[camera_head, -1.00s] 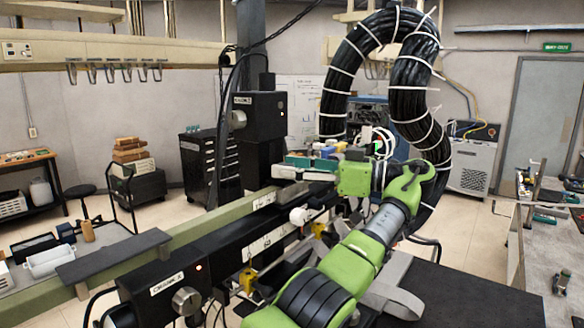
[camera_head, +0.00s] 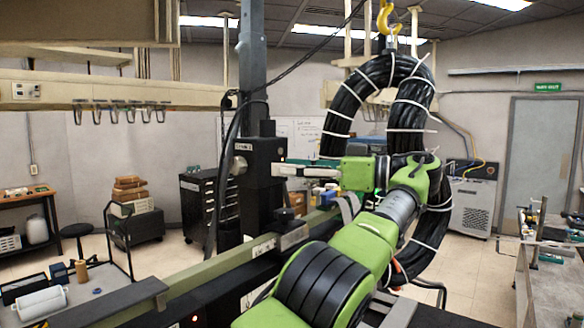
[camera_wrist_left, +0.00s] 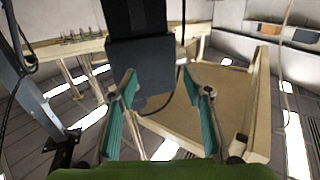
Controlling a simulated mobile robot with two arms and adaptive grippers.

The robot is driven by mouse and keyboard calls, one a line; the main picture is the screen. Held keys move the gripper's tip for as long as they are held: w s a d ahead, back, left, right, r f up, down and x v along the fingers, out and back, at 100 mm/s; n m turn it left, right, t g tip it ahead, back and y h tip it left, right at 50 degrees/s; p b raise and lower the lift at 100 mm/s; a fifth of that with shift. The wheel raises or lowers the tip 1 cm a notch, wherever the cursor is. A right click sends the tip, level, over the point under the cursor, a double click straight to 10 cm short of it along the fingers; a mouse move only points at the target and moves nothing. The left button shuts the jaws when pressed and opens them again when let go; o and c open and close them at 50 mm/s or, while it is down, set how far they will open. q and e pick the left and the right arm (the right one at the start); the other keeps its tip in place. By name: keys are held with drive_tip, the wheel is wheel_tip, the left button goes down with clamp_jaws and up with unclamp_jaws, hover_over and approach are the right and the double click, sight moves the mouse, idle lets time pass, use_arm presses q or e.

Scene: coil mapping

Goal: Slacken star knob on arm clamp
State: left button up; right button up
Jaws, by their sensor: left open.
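My left gripper (camera_head: 284,171) reaches leftward in the head view, in front of the black box (camera_head: 262,160) on the upright column. In the left wrist view the left gripper (camera_wrist_left: 168,88) is open, its two teal-lined fingers apart. A dark block (camera_wrist_left: 142,60) shows between and beyond the fingers; I cannot tell whether they touch it. A round metallic knob (camera_head: 239,165) sticks out from the left side of the black box, beyond the fingertips. I cannot tell if it is the star knob; no star-shaped knob is clear in either view.
A long olive rail (camera_head: 215,275) crosses below the arm. A thick black cable loop (camera_head: 340,115) hangs from a yellow hook (camera_head: 386,18) behind my arm. A workbench (camera_head: 545,285) stands at right. A black drawer cabinet (camera_head: 200,208) stands behind the column at left.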

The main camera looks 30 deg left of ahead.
sight(285, 211)
use_arm(q)
drive_tip(key=shift+r, duration=0.1)
idle(0.3)
drive_tip(key=shift+s+r+m+t+h, duration=0.2)
drive_tip(key=shift+r+m+t+h, duration=0.2)
drive_tip(key=shift+r+h, duration=0.2)
drive_tip(key=s+d+r+m+t+h, duration=0.25)
drive_tip(key=s+m+t+h, duration=0.35)
drive_tip(key=m+h, duration=0.8)
drive_tip(key=shift+t, duration=0.6)
drive_tip(key=x, duration=0.9)
drive_tip(key=a+p+x, duration=0.1)
drive_tip(key=x, duration=0.3)
drive_tip(key=shift+w, duration=0.35)
drive_tip(key=c, duration=1.1)
